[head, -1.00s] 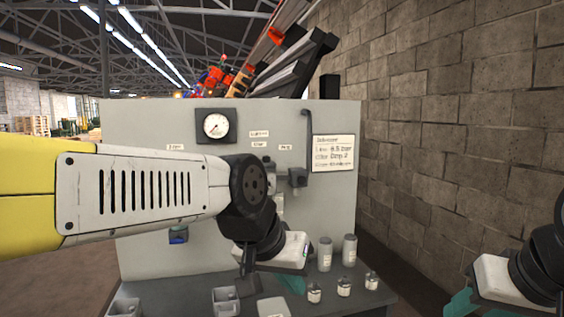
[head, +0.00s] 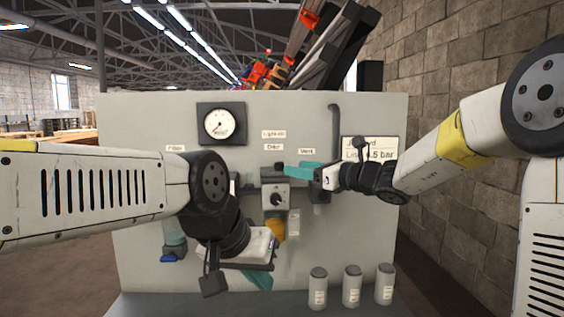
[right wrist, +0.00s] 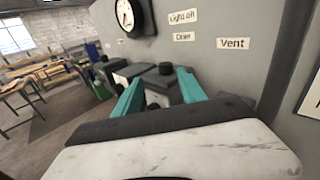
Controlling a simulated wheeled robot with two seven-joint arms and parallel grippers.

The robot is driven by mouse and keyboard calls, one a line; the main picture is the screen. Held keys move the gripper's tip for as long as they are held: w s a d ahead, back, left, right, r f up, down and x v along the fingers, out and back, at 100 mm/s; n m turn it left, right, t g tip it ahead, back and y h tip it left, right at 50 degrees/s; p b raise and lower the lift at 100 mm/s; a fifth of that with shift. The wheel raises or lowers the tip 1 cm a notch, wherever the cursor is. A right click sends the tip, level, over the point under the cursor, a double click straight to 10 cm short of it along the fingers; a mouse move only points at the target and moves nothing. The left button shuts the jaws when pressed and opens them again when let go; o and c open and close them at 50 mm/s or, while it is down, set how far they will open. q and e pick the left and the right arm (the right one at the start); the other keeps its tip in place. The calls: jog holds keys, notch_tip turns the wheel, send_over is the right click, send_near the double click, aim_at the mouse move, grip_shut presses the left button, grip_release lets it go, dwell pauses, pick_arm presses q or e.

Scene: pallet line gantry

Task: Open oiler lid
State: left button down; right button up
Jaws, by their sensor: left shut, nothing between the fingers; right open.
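The oiler (head: 275,194) is a grey block with a dark round knob on its front and an amber bowl (head: 275,229) below, on the grey panel under a small label. In the right wrist view its top shows a dark round cap (right wrist: 166,68), which appears closed. My right gripper (head: 285,168) has teal fingers and is at the oiler's top, coming from the right. In the right wrist view the right gripper (right wrist: 160,90) is open, its fingers on either side of the oiler's top; contact cannot be told. My left gripper (head: 260,280) is shut and empty, low before the panel.
A pressure gauge (head: 220,123) is at the panel's upper left. A notice (head: 370,150) and a dark pipe (head: 335,125) are to the right. Three grey canisters (head: 351,287) stand on the ledge below. A block wall (head: 455,75) closes the right side.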

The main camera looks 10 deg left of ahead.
aim_at(283, 164)
jog(key=shift+m, duration=0.4)
jog(key=x, duration=0.5)
jog(key=w+x, duration=0.1)
jog(key=x, duration=0.2)
jog(key=shift+w+r, duration=0.1)
jog(key=shift+w, duration=0.05)
grip_shut()
dwell(0.8)
